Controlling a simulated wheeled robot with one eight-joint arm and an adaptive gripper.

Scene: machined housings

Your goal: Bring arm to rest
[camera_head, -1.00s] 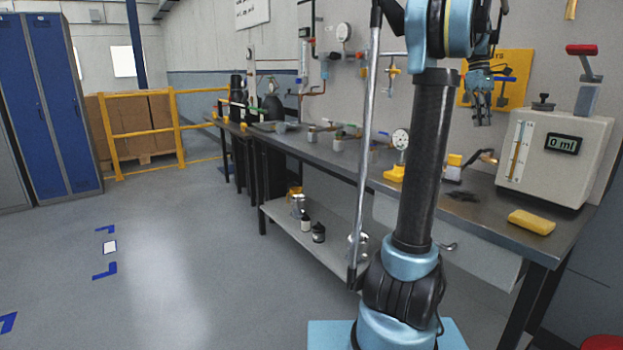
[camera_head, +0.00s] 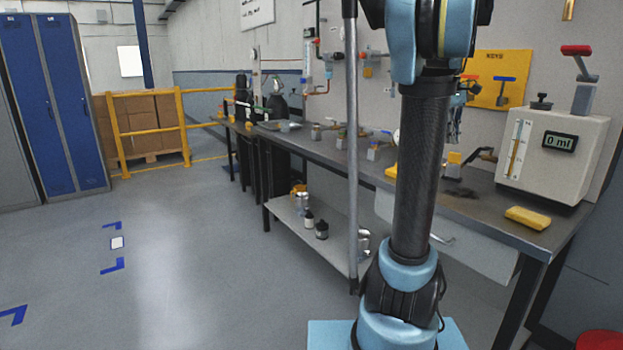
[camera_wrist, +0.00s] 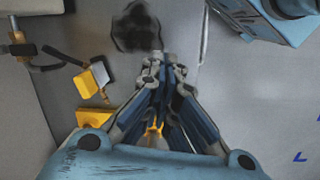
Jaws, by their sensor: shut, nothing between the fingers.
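My gripper (camera_head: 455,125) hangs above the bench, partly hidden behind my dark arm link in the head view. In the wrist view my gripper (camera_wrist: 165,70) points down with its fingers together and nothing between them. Beneath it lie the grey bench top (camera_wrist: 65,30) and a dark patch (camera_wrist: 136,28). A yellow block with a grey metal part (camera_wrist: 88,83) sits to the left of the fingers, apart from them.
The workbench (camera_head: 480,205) runs along the wall. It carries a grey 0 ml tester (camera_head: 550,155), a yellow bar (camera_head: 528,218) and several fittings. Open floor (camera_head: 190,270) lies to the left, with blue corner marks. Blue lockers (camera_head: 55,100) and a yellow rail (camera_head: 150,130) stand behind.

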